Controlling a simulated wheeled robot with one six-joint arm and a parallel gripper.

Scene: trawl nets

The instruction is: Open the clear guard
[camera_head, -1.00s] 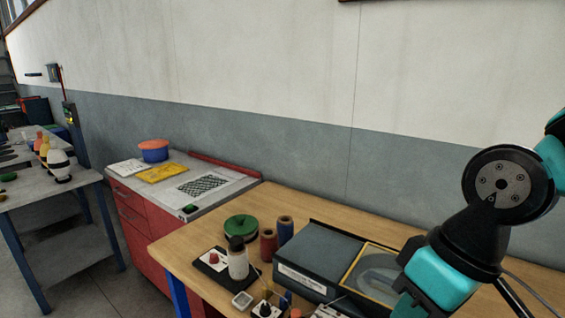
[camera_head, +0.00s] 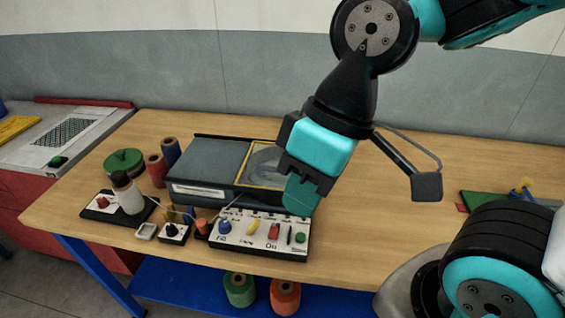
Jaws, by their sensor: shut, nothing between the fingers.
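The clear guard (camera_head: 262,165) is a transparent panel in a yellow frame, lying on the right part of a dark grey machine box on the wooden bench. It looks closed; its right side is hidden behind my gripper. The grey machine box (camera_head: 207,163) has a pale label strip on its front. My gripper (camera_head: 300,200), teal and black, points down at the front right of the guard, above the right part of the control panel. Its fingers are shut and empty. I cannot tell whether it touches the guard.
A control panel (camera_head: 262,232) with coloured knobs stands before the box. Right of my gripper the wooden bench (camera_head: 400,215) is largely clear, up to a green item (camera_head: 487,204).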

